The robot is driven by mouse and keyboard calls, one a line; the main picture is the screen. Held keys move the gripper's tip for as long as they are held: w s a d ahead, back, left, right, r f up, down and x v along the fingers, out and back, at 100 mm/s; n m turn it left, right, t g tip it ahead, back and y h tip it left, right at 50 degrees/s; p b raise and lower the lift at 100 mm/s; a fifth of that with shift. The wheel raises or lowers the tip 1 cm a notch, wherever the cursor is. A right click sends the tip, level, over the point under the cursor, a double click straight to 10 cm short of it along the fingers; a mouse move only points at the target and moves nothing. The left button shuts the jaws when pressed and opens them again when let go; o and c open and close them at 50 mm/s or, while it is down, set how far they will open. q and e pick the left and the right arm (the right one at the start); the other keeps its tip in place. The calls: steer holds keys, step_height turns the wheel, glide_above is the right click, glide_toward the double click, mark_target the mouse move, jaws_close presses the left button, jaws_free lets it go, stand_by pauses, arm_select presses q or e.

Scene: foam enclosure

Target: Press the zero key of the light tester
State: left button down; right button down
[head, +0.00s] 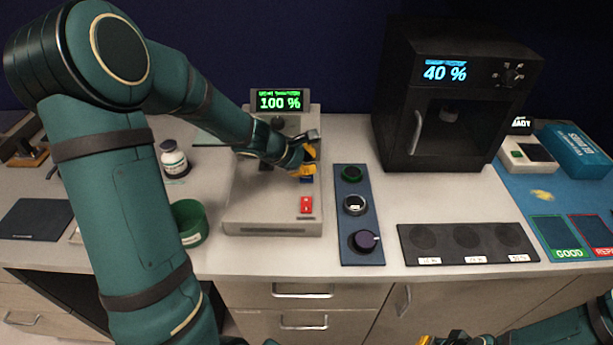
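The light tester (262,212) looks to be the beige bench device in the middle; its display (279,101) reads "100 %" in green. A red key (306,205) sits near its front right, uncovered. A dark blue key (307,180) shows partly behind it, just below the yellow fingertips. I cannot read which key is the zero key. My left gripper (306,168) is over the tester's right side, pointing down at the blue key; whether it touches is unclear, and the fingers' spread cannot be made out. My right gripper (440,340) barely shows at the bottom edge.
A dark blue strip (344,222) with several round items lies right of the tester. A black chamber (455,95) reading "40 %" stands behind right. A black three-spot mat (470,260) lies in front. A green cup (188,222) and a white bottle (173,159) stand left.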

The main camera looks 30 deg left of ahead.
arm_select(q)
steer(key=shift+r+p, duration=2)
steer(key=shift+r, duration=0.5)
steer(key=shift+f, duration=0.1)
